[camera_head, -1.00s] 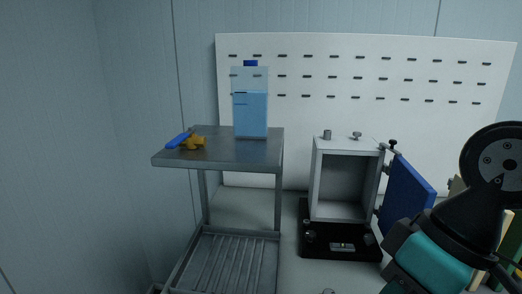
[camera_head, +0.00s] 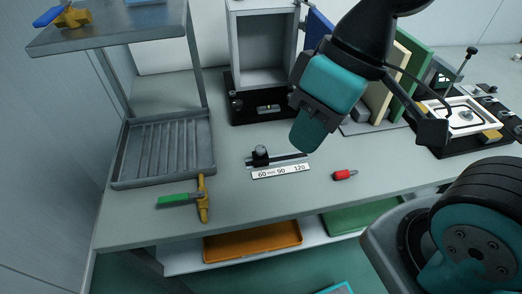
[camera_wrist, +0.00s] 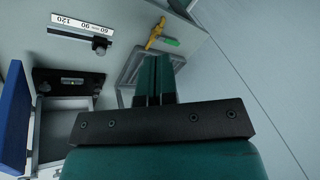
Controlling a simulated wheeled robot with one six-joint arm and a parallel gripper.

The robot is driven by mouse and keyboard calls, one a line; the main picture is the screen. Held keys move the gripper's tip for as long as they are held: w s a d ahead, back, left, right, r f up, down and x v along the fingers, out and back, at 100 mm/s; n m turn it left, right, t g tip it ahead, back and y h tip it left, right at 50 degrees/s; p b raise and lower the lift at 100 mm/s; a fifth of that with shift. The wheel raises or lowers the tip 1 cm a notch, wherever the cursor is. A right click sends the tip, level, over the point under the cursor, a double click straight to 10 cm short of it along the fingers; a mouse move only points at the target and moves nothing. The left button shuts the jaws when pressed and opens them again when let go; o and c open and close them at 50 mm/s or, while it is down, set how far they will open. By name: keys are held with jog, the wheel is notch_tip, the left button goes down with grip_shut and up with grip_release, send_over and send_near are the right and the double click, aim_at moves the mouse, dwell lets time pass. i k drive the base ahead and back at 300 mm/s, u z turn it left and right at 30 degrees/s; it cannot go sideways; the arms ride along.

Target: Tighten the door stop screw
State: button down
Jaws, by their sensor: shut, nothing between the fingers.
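The grey cabinet (camera_head: 233,50) stands open on a black base (camera_head: 238,112) with a small level on it. Its blue door (camera_head: 318,28) is swung out to the right, partly behind my arm. In the wrist view the blue door (camera_wrist: 14,122) is at the left edge. I cannot make out which part is the door stop screw. A black slider with a knob (camera_head: 260,156) sits on a rail beside a 60-90-120 scale; it also shows in the wrist view (camera_wrist: 99,46). My gripper (camera_head: 305,137) is shut and empty, above the bench, right of the slider.
A red-handled tool (camera_head: 344,175) lies right of the scale. A yellow valve with a green handle (camera_head: 202,198) is at the front left. A metal rack (camera_head: 163,152) stands at left. Upright boards and a white-framed fixture (camera_head: 468,116) are at right. The front middle bench is clear.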

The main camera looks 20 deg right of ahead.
aim_at(260, 149)
jog(key=z, duration=1.25)
jog(key=k, duration=0.8)
jog(key=u, duration=1)
jog(key=i, duration=0.5)
